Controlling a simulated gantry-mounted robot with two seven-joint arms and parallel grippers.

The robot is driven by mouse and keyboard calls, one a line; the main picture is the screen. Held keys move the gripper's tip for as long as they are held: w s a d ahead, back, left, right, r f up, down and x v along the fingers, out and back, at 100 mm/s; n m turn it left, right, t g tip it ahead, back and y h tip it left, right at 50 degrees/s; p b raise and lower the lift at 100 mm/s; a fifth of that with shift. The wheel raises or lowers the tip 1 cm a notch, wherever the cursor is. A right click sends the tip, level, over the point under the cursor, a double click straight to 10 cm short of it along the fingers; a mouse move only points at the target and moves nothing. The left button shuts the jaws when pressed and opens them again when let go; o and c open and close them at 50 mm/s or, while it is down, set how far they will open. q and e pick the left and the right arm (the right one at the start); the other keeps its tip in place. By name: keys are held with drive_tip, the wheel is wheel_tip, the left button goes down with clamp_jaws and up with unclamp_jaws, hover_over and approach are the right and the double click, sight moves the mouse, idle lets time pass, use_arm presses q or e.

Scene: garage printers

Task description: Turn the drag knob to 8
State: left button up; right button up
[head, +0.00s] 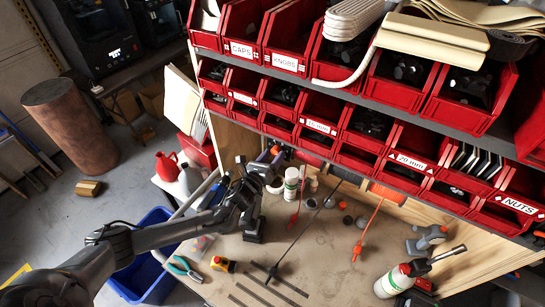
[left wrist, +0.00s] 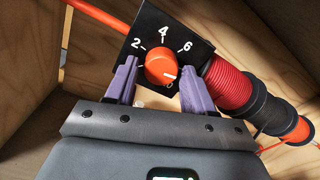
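The orange drag knob (left wrist: 160,66) sits on a black dial plate (left wrist: 190,38) marked 2, 4 and 6 in the left wrist view. The knob's white pointer mark faces right, below the 6. Part of the plate's lower edge is hidden by my gripper, and I cannot read an 8. My left gripper (left wrist: 160,82) is open, with one purple finger on the left and one on the right of the knob; contact is not clear. In the head view my left gripper (head: 272,160) reaches to the back of the workbench, where the knob cannot be made out. My right gripper is not in view.
A red-and-black cylindrical part (left wrist: 238,88) lies just right of the plate. Red parts bins (head: 310,110) overhang the bench (head: 325,250). A blue crate (head: 145,275) is on the floor at left.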

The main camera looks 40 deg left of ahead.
use_arm(q)
drive_tip(key=shift+o, duration=0.8)
drive_tip(key=shift+s, duration=0.1)
drive_tip(key=shift+s+d, duration=0.1)
drive_tip(key=shift+s, duration=0.25)
drive_tip(key=s+d+b, duration=0.1)
drive_tip(key=s, duration=0.8)
drive_tip(key=shift+s+d+b, duration=0.2)
drive_tip(key=shift+s+b, duration=0.1)
drive_tip(key=shift+s, duration=0.1)
